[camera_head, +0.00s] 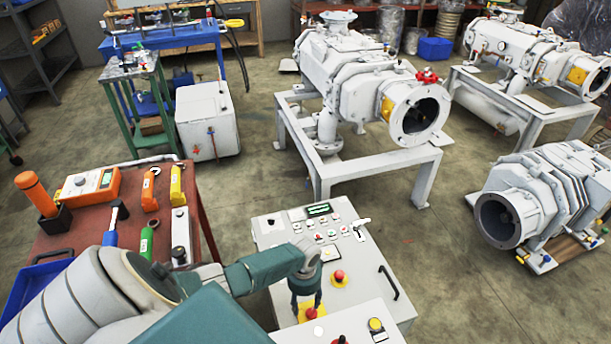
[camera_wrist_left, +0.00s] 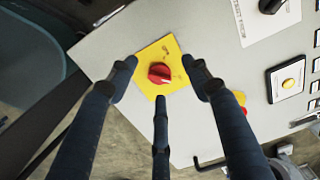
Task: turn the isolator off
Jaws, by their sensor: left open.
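The isolator is a red rotary knob (camera_wrist_left: 160,73) on a yellow square plate (camera_wrist_left: 172,55), fixed to a light grey cabinet panel. My left gripper (camera_wrist_left: 160,82) has its three dark fingers spread around the knob, with a visible gap to it on each side. In the head view the left gripper (camera_head: 306,303) points down over the yellow plate (camera_head: 303,312), and its fingers partly hide the red knob. Whether the fingertips touch the plate cannot be told. My right gripper is not seen.
A red mushroom button (camera_head: 338,277) stands close beside the gripper. The control cabinet (camera_head: 274,236) also carries small buttons, a display and a black handle (camera_head: 389,282). A red tool table (camera_head: 85,232) is left; pumps on stands are behind.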

